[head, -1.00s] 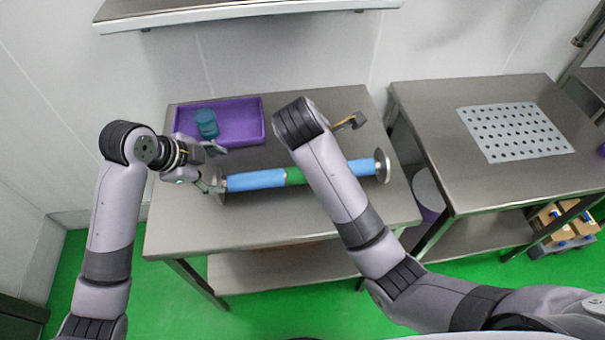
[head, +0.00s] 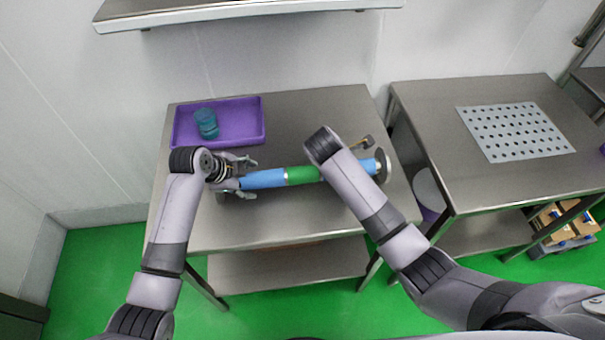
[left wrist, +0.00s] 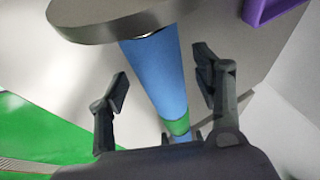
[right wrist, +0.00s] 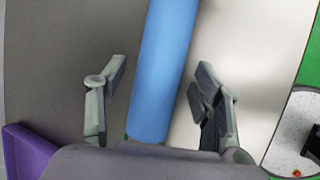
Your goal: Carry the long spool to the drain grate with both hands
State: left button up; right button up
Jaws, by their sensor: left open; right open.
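The long spool lies on the left steel table, with blue ends (head: 262,179), a green middle (head: 302,174) and a steel disc (head: 382,165) at its right end. My left gripper (head: 250,176) is open at the spool's left end. In the left wrist view its fingers (left wrist: 160,85) stand on either side of the blue bar (left wrist: 157,75), near the end disc (left wrist: 110,15). The drain grate (head: 515,132) lies on the right table.
A gap separates the left table (head: 300,110) from the right table (head: 490,185). A wall shelf (head: 250,14) hangs above. The right table is clear around the grate.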

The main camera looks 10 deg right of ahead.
pick_arm(q)
jog(key=shift+x, duration=1.45)
pick_arm(e)
jog(key=shift+x, duration=1.45)
pick_arm(q)
jog(key=shift+c, duration=0.5)
pick_arm(e)
jog(key=shift+c, duration=0.5)
pick_arm(q)
grip_shut()
pick_arm(e)
grip_shut()
pick_arm(q)
jog(key=shift+w+r, duration=0.15)
jog(key=shift+r, duration=0.1)
pick_arm(e)
jog(key=shift+w+r, duration=0.15)
jog(key=shift+r, duration=0.15)
